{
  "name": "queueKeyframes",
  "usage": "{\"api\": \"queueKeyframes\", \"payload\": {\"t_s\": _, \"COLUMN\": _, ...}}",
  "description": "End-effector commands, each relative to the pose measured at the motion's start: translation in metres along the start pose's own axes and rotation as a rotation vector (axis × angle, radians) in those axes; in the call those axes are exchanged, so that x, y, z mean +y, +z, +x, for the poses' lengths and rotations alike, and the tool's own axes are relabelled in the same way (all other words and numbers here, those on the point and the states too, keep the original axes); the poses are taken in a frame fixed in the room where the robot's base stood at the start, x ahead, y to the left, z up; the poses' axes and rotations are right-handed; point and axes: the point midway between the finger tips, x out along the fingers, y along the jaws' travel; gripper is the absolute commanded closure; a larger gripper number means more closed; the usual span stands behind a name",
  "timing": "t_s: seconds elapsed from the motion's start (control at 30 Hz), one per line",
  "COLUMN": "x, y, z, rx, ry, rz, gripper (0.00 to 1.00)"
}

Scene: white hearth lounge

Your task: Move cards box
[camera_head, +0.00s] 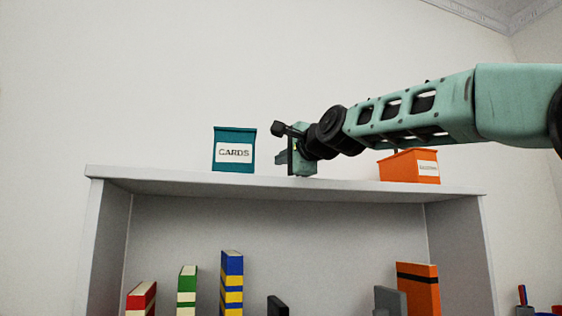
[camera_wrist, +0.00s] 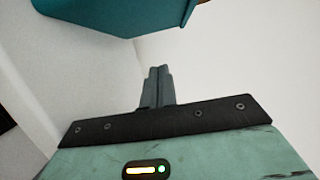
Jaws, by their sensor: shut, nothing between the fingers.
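The cards box (camera_head: 234,136) is a teal box with a white label reading CARDS. It stands upright on the top of the white shelf unit (camera_head: 290,184), left of the middle. My gripper (camera_head: 283,160) is just to the right of the box, close above the shelf top, with a visible gap between them in the head view. In the wrist view the fingers (camera_wrist: 158,88) are together and empty. The box (camera_wrist: 115,12) shows there in part at the top left, cut off by the frame edge.
An orange box (camera_head: 408,166) with a white label stands on the shelf top to the right, below my arm. Several books, among them a blue and yellow one (camera_head: 232,280), stand in the compartment below. The shelf top left of the cards box is clear.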

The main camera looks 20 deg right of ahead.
Motion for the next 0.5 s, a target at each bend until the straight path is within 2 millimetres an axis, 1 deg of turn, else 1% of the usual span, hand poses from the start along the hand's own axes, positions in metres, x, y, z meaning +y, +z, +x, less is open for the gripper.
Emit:
{"api": "queueKeyframes", "payload": {"t_s": 0.03, "x": 0.002, "y": 0.001, "z": -0.007, "rx": -0.001, "ry": -0.003, "rz": 0.0, "gripper": 1.0}}
{"api": "queueKeyframes", "payload": {"t_s": 0.17, "x": 0.003, "y": 0.0, "z": -0.024, "rx": -0.001, "ry": -0.002, "rz": 0.0, "gripper": 1.0}}
{"api": "queueKeyframes", "payload": {"t_s": 0.5, "x": 0.003, "y": 0.0, "z": -0.077, "rx": 0.001, "ry": -0.003, "rz": 0.0, "gripper": 1.0}}
